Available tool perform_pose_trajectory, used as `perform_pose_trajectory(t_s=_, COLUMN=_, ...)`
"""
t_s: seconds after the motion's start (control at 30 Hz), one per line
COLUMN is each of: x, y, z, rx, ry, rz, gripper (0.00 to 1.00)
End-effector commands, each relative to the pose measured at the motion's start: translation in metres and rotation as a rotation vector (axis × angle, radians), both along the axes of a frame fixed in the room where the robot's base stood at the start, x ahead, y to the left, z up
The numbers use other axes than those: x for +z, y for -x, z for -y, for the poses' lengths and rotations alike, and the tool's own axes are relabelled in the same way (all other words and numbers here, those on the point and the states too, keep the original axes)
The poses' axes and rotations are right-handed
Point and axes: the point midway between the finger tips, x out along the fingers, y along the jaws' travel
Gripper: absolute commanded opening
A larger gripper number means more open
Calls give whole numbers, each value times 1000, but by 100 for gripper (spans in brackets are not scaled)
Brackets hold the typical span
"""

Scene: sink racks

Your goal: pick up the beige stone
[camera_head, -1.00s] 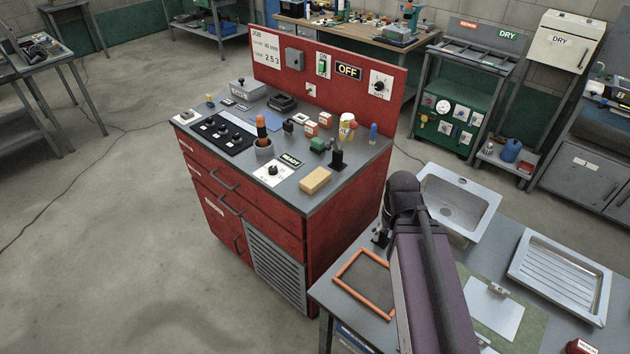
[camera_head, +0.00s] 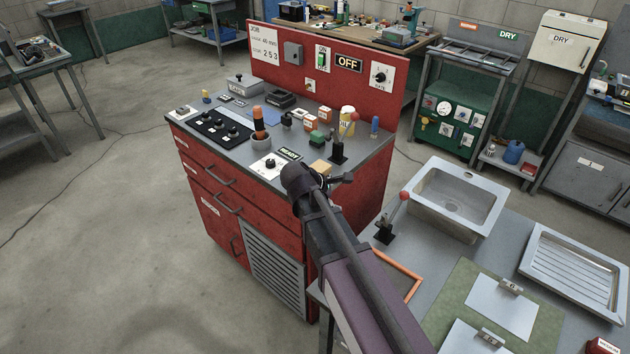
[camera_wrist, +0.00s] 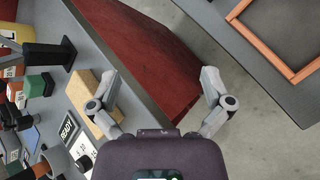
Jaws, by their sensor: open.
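The beige stone (camera_head: 320,167) is a rectangular block on the grey top of the red cabinet, near its front right edge. My arm partly hides it in the head view. In the wrist view the beige stone (camera_wrist: 93,103) lies left of centre, partly behind my left finger. My gripper (camera_wrist: 160,88) is open and empty, its two fingers spread wide. The space between the fingers shows the cabinet's red side and the floor, so the stone is off to the left of the gap.
A black lever with a red knob (camera_head: 343,138) stands just behind the stone. An orange frame (camera_head: 408,276) and a metal sink (camera_head: 455,200) are on the right-hand table.

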Motion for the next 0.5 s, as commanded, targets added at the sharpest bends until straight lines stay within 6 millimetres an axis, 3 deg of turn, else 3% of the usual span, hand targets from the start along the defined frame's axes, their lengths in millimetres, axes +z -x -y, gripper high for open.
perform_pose_trajectory(t_s=0.03, x=-5, y=-10, z=-21, rx=84, ry=69, rz=-10, gripper=100)
perform_pose_trajectory(t_s=0.3, x=8, y=-33, z=-106, rx=454, ry=446, rz=-73, gripper=100)
perform_pose_trajectory(t_s=0.5, x=16, y=-37, z=-144, rx=588, ry=619, rz=-103, gripper=100)
